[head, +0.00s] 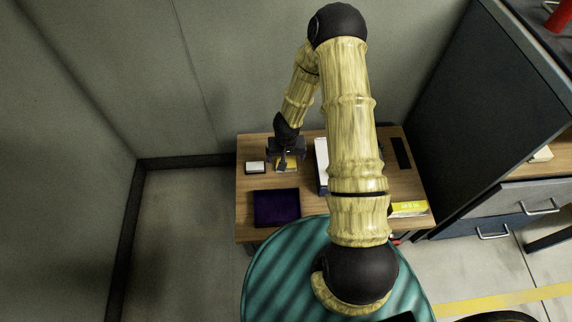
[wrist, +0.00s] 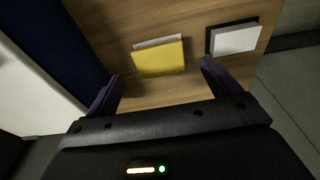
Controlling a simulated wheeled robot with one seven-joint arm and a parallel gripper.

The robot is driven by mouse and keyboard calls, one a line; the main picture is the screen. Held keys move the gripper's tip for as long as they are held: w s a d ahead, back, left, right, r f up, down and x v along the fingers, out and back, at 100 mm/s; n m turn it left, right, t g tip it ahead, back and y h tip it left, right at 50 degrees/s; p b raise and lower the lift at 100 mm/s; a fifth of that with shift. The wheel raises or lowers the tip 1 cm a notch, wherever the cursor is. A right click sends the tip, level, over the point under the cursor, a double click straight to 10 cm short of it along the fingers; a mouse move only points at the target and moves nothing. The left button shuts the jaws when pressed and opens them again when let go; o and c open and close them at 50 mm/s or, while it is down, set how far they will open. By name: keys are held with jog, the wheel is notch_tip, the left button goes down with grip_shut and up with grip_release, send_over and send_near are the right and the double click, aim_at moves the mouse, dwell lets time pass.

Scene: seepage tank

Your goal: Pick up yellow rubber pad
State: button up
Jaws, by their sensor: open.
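The yellow rubber pad (wrist: 160,59) lies on the wooden table in the wrist view, with a white edge showing along its far side. In the head view the pad (head: 287,166) is mostly hidden under my gripper (head: 284,163). In the wrist view my gripper (wrist: 161,86) is open and empty. Its two purple fingertips are spread to either side of the pad's near edge, and the pad appears beyond them. I cannot tell the height of the fingers above the table.
A white block on a black base (wrist: 236,38) lies right of the pad. In the head view a dark purple tray (head: 277,208) lies nearer, and a white item (head: 321,160) stands right of the gripper. A yellow box (head: 408,209) sits at the table's right; a dark cabinet (head: 480,110) stands beyond.

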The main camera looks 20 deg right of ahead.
jog(key=f, duration=0.1)
jog(key=f+b, duration=0.1)
jog(key=shift+w+d+f, duration=0.1)
jog(key=shift+w+f, duration=0.1)
jog(key=shift+f, duration=0.2)
jog(key=shift+r, duration=0.1)
jog(key=c, duration=0.9)
